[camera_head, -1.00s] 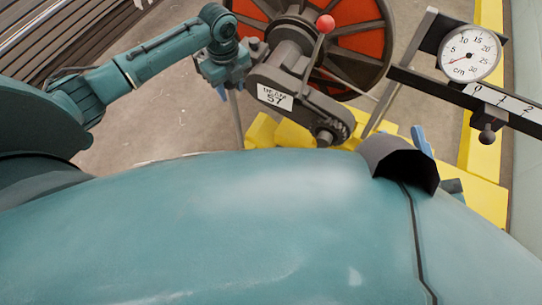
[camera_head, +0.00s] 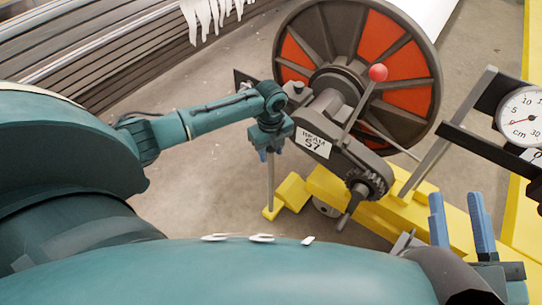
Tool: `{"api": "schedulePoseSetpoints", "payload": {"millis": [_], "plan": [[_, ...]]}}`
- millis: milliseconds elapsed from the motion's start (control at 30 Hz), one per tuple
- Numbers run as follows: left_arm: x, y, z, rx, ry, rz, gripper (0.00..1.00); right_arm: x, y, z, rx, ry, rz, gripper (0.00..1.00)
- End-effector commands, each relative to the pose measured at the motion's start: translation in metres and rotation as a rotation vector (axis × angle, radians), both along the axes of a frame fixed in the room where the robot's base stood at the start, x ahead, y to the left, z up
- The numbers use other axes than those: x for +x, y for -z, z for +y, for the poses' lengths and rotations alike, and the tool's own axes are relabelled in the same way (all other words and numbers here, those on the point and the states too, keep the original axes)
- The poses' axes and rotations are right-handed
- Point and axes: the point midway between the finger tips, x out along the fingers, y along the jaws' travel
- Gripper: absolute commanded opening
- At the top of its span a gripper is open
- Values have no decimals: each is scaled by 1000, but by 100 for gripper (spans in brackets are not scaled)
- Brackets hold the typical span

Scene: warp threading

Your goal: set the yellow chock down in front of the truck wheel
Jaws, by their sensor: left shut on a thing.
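My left gripper (camera_head: 268,155) is shut on a thin grey upright rod (camera_head: 270,185). The rod's lower end meets a yellow piece at floor level, which looks like the yellow chock (camera_head: 271,212). A yellow block (camera_head: 293,190) shows right beside it; I cannot tell whether it is part of the chock or of the truck. The dark truck wheel (camera_head: 325,207) shows partly under the yellow truck frame (camera_head: 345,196), just right of the chock. I cannot tell whether the chock touches floor or wheel. My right gripper (camera_head: 460,222) is open and empty at the lower right.
A dial gauge (camera_head: 521,117) stands at right. Bare floor (camera_head: 200,175) lies left of the chock.

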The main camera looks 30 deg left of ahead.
Motion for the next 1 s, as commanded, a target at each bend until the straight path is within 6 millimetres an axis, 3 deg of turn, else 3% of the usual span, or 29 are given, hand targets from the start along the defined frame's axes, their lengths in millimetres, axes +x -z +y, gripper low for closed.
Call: {"api": "schedulePoseSetpoints", "payload": {"millis": [133,433,467,700,1000], "plan": [[3,9,0,-1,-1,-10,0,4,-11,-2,-6,2,-77,36],[3,10,0,-1,-1,-9,0,5,-11,-3,-7,5,-74,36],[1,12,0,0,0,-4,39,5,-11,-3,-7,5,-74,36],[1,12,0,0,0,-4,59,5,-10,-3,-7,7,-75,36],[1,8,0,0,0,-4,59,5,-12,-3,-8,7,-76,36]]}}
